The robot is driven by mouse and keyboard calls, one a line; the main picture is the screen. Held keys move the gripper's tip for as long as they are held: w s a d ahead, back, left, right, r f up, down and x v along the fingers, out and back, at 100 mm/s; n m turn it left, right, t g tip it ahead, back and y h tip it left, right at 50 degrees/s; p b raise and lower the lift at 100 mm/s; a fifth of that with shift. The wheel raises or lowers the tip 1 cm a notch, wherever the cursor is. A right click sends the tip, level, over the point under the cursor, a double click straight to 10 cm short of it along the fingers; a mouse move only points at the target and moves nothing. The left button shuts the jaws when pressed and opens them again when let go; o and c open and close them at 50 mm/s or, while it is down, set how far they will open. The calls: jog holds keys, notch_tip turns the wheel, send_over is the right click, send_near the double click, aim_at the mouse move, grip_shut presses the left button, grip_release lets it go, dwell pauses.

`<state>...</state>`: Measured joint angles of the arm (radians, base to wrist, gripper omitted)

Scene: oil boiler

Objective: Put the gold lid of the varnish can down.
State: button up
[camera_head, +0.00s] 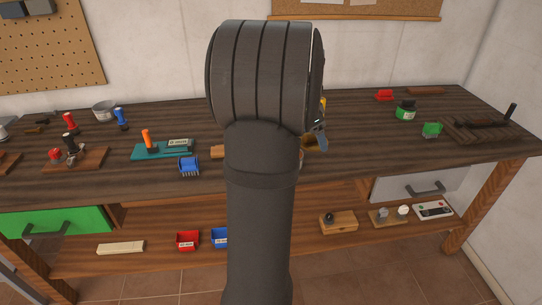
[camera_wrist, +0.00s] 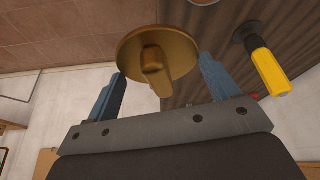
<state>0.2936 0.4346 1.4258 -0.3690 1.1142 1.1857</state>
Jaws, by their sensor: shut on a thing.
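The gold lid (camera_wrist: 185,48) is a round disc with a knob on its face, seen in the wrist view between the two blue-grey fingers of my gripper (camera_wrist: 160,68). My gripper is shut on it. In the head view a small part of the gold lid (camera_head: 316,144) shows to the right of my arm, over the workbench, with the rest hidden behind the arm. I cannot tell how high it is above the bench top. The varnish can is not clearly visible.
The dark wooden workbench (camera_head: 365,150) has free room right of my arm. A green jar (camera_head: 405,112) and a green block (camera_head: 432,129) stand farther right. A yellow-handled tool (camera_wrist: 268,72) is near the lid in the wrist view.

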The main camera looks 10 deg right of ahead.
jog(key=w+a+f+n, duration=0.2)
jog(key=a+f, duration=0.1)
jog(key=a, duration=0.3)
jog(key=w+a+f+n+t, duration=0.1)
jog(key=w+a+f+n, duration=0.1)
jog(key=a, duration=0.5)
jog(key=w+a+f+n+t+y, duration=0.1)
jog(key=w+a+f+n, duration=0.1)
jog(key=a+f, duration=0.3)
jog(key=shift+w+a, duration=0.25)
jog(key=shift+a, duration=0.55)
jog(key=shift+f, duration=2)
jog(key=shift+f, duration=0.15)
jog(key=o, duration=0.9)
jog(key=v, duration=1.2)
